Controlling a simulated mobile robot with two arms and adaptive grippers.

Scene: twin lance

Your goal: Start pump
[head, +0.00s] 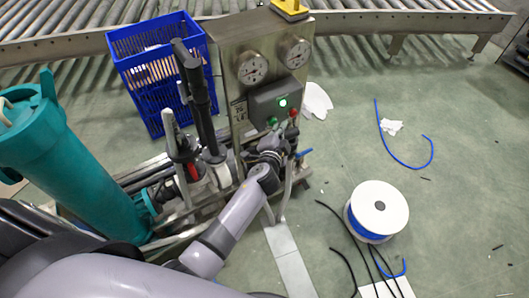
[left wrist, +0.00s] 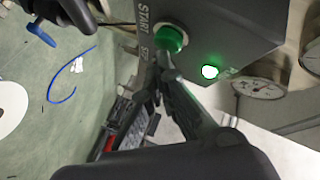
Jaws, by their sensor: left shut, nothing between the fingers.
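The pump's dark control box (head: 262,105) is on a steel panel with two gauges. My left gripper (head: 275,136) is shut and empty just below the box's front. In the left wrist view, the green START button (left wrist: 172,38) is close by the shut fingertips (left wrist: 160,58), which overlap its lower edge; I cannot tell whether they touch. A small lamp (left wrist: 210,72) beside it glows green, and it also shows in the head view (head: 283,102). A red button (head: 293,113) is to the right of the green button (head: 273,122). My right gripper is not in view.
A teal cylinder (head: 75,160) and a black upright handle (head: 197,95) are to the left. A blue crate (head: 158,80) is behind. A white and blue hose reel (head: 378,210) and loose hoses lie on the floor at right. A roller conveyor (head: 360,22) runs across the back.

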